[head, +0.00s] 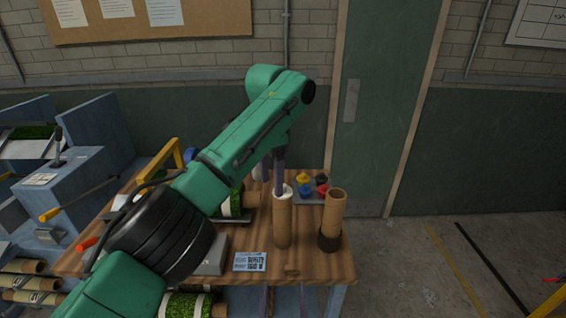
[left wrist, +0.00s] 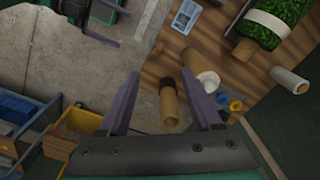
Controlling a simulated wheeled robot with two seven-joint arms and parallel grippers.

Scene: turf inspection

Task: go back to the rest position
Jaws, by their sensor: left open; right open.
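My left gripper (head: 278,190) hangs from the green arm, fingers pointing down, just over or behind a pale-topped cardboard tube (head: 283,222) standing on the table. In the left wrist view its two purple fingers (left wrist: 163,82) are spread with nothing gripped between them. A second cardboard tube (head: 334,212) stands in a dark base at the table's right end; it shows between and beyond the fingers in the wrist view (left wrist: 169,108). My right gripper (head: 284,302) shows only as purple fingertips below the table's front edge. It also appears, spread and empty, in the left wrist view (left wrist: 85,25).
A blue machine (head: 75,185) stands left. Open floor (head: 410,265) lies to the right.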

